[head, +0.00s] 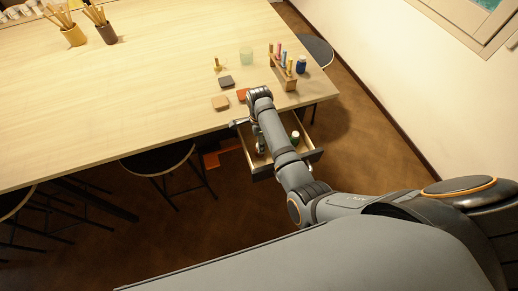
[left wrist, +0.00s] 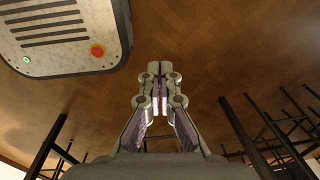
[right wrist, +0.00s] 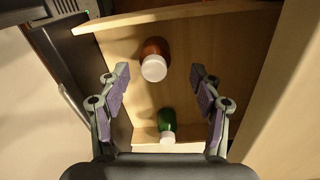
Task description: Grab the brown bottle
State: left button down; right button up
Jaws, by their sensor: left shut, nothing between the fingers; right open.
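The brown bottle (right wrist: 154,60) with a white cap stands in an open wooden drawer (right wrist: 190,40), in the right wrist view. My right gripper (right wrist: 160,80) is open and points down into the drawer. Its fingers lie to the left and right of the brown bottle's cap, with nothing between them that I can see touched. In the head view my right arm covers part of the drawer (head: 315,157), and the brown bottle is not clearly visible there. My left gripper (left wrist: 157,85) is shut and empty over the floor, in the left wrist view.
A green bottle (right wrist: 167,124) with a white cap is also in the drawer, nearer the gripper's base in the right wrist view. On the table (head: 150,90) stand a wooden rack (head: 284,78), a dark blue jar (head: 301,64) and flat tiles (head: 221,102). Stools (head: 158,158) stand below.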

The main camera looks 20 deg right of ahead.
jog(key=shift+d+f, duration=0.1)
jog(key=shift+f, duration=0.4)
jog(key=shift+s+f+p, duration=0.35)
jog(key=shift+f+p, duration=0.25)
jog(key=shift+f, duration=0.1)
notch_tip(320, 180, down, 3)
jog(key=shift+r, duration=0.1)
jog(key=c, duration=0.9)
pick_arm(q)
jog(key=shift+t, duration=0.4)
jog(key=w, duration=0.2)
jog(key=w+r, duration=0.1)
jog(key=shift+w+d+r, duration=0.2)
jog(key=shift+w, duration=0.2)
pick_arm(e)
jog(key=c, duration=0.4)
jog(key=shift+o, duration=0.2)
